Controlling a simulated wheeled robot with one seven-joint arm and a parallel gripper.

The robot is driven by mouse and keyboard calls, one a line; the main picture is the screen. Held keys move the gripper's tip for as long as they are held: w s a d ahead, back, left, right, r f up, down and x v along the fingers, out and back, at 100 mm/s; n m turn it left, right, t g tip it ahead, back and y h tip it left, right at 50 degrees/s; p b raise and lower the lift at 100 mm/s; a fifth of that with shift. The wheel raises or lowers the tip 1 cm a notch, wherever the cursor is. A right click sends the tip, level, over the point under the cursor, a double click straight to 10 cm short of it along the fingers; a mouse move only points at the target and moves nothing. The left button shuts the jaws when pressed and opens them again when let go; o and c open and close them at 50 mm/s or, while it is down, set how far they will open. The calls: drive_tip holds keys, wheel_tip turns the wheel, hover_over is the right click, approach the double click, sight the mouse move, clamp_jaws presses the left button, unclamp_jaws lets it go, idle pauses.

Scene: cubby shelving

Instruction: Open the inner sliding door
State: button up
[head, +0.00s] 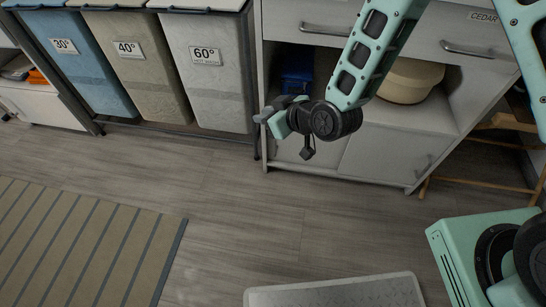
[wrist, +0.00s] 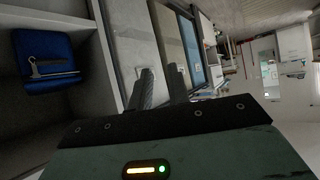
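The white cabinet has two lower sliding door panels. The right panel (head: 385,155) has a bar handle near its right edge. The left panel (head: 305,152) is partly hidden by my gripper; I cannot tell which panel is the inner one. My gripper (head: 268,115) is in front of the cabinet's left side, pointing left towards the hampers. In the wrist view its two fingers (wrist: 160,76) stand apart with an empty gap between them, so it is open. No door handle shows between them.
Closed drawers (head: 325,12) are on top. Hampers (head: 207,70) stand left.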

drive_tip(key=w+d+f+m+t+b, duration=0.1)
drive_tip(key=d+f+t+b, duration=0.1)
drive_tip(key=f+b, duration=0.6)
drive_tip(key=w+d+f+m+t+b, duration=0.1)
drive_tip(key=f+t+b, duration=0.3)
drive_tip(key=f, duration=0.9)
drive_tip(key=m+t+h+b, duration=0.2)
drive_tip(key=m+t+b, duration=0.1)
drive_tip(key=b, duration=0.7)
approach(275, 148)
drive_tip(key=b+x, duration=0.2)
drive_tip(key=x, duration=0.1)
drive_tip(key=b+x, duration=0.3)
drive_tip(key=x, duration=0.1)
drive_tip(key=b+x, duration=0.3)
drive_tip(key=x, duration=0.1)
drive_tip(key=shift+f, duration=0.25)
drive_tip(key=shift+w+a+r, duration=0.15)
drive_tip(key=shift+w, duration=0.45)
clamp_jaws()
